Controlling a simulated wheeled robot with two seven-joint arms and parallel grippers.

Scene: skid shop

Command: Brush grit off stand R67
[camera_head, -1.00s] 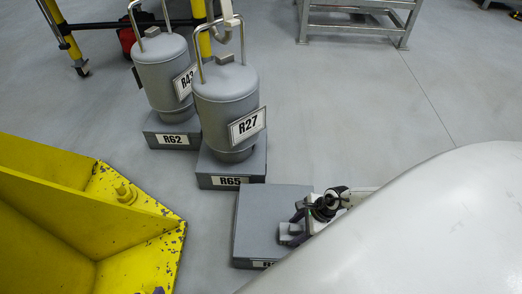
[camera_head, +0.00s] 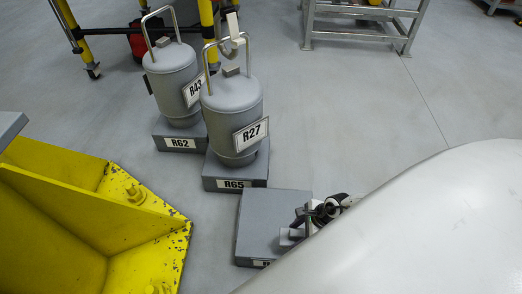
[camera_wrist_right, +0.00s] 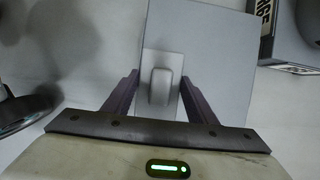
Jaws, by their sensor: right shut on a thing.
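A flat grey stand (camera_head: 262,222) lies on the floor in the middle of the head view. My right gripper (camera_head: 292,236) is over the stand's right side. It is shut on a small grey block, likely the brush (camera_wrist_right: 160,86), which sits between the fingers in the right wrist view. The stand's top (camera_wrist_right: 207,45) fills the space behind it. I cannot tell whether the block touches the top. No separate grit shows. My left gripper is not in view.
Stand R65 (camera_head: 222,184) holds grey canister R27 (camera_head: 232,103), close behind the flat stand. Stand R62 (camera_head: 180,142) holds canister R43 (camera_head: 172,72). A yellow steel bracket (camera_head: 95,220) stands at left. A metal rack (camera_head: 365,14) is at the back. Floor on the right is clear.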

